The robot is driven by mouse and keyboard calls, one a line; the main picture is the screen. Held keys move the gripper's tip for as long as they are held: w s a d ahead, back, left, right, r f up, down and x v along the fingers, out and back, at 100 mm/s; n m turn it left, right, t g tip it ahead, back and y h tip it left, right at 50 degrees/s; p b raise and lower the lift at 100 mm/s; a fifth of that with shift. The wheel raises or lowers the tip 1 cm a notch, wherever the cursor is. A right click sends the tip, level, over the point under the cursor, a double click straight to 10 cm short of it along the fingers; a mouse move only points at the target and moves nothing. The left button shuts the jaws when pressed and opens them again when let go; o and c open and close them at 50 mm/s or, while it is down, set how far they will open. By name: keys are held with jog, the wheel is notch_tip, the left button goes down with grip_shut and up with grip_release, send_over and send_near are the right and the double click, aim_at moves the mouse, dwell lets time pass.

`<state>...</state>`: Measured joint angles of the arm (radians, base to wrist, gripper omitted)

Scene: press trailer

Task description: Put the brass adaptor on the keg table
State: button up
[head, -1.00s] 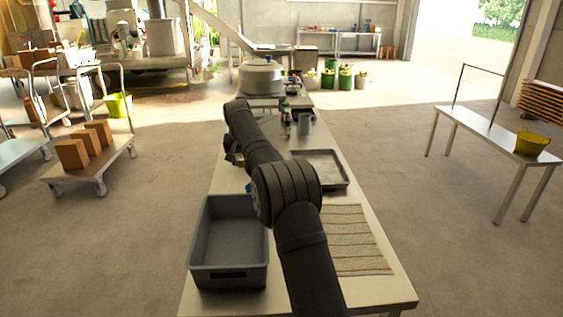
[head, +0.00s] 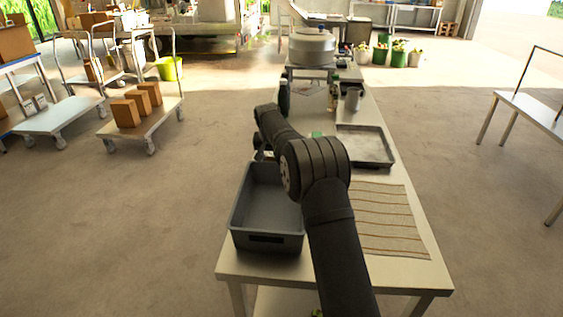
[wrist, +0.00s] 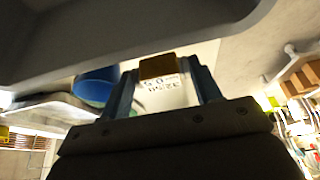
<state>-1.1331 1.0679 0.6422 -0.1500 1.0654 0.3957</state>
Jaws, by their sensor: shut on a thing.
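My gripper (wrist: 163,85) is shut on a small labelled thing (wrist: 160,67) with a brownish, brass-coloured end and a white face with upside-down dark print. I cannot tell from its shape whether this is the brass adaptor. In the head view my arm hides the held thing; the wrist (head: 265,145) is beyond the grey bin, near the worktable's left edge. A round metal vessel (head: 311,48) stands on a low stand (head: 300,73) at the back; I cannot tell whether this is the keg table.
The worktable (head: 400,277) bears a grey bin (head: 267,241), a striped cloth (head: 385,220), a metal tray (head: 375,161), a bottle (head: 333,97) and a grey mug (head: 353,98). A blue round thing (wrist: 96,87) is beside my gripper. A trolley (head: 150,122) carries brown blocks.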

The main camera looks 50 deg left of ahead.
jog(key=shift+f, duration=2.7)
jog(key=shift+f, duration=0.15)
jog(key=o, duration=1.1)
jog(key=v, duration=1.2)
